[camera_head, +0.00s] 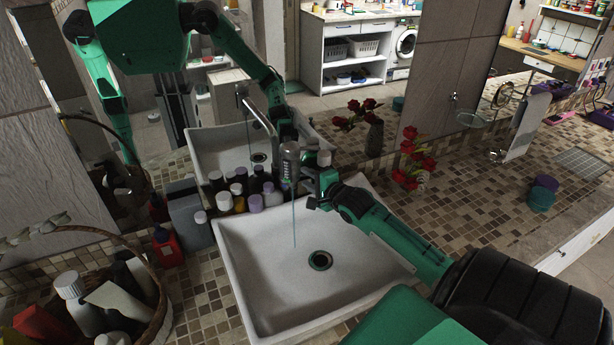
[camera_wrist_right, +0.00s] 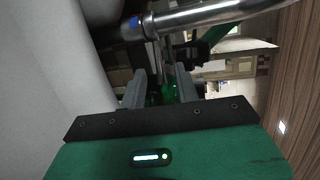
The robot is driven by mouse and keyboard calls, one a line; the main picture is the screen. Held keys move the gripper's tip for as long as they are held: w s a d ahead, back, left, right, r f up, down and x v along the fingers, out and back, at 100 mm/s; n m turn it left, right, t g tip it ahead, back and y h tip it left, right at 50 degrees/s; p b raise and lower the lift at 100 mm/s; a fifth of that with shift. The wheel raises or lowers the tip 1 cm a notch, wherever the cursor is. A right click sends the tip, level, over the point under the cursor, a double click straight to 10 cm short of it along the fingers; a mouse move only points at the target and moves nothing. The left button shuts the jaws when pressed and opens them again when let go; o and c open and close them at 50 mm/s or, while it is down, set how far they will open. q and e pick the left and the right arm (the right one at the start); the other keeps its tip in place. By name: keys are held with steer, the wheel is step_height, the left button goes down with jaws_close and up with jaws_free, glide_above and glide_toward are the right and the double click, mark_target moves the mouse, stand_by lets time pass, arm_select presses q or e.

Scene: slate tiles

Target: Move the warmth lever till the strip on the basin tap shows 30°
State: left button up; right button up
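The chrome basin tap (camera_head: 290,162) stands at the back of the white basin (camera_head: 262,292), with a thin stream of water falling from it. My right gripper (camera_head: 316,182) is beside the tap, on its right. In the right wrist view the tap's metal pipe (camera_wrist_right: 205,16) crosses above my right gripper (camera_wrist_right: 160,78), whose two fingers are apart. A thin rod, perhaps the warmth lever (camera_wrist_right: 157,54), hangs below a blue-marked collar, near the gap between the fingertips. I cannot tell if it touches them. The strip's reading is not legible. My left gripper shows at most as a mirror reflection.
Several bottles (camera_head: 240,195) crowd the basin's back left edge. A wicker basket (camera_head: 160,315) with bottles stands at the front left. Red roses (camera_head: 415,160) stand behind my right arm. A mirror behind the basin reflects me. Tiled counter right of the basin is mostly clear.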

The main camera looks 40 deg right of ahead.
steer(key=shift+w+f, duration=0.1)
steer(key=shift+w, duration=0.35)
jaws_close()
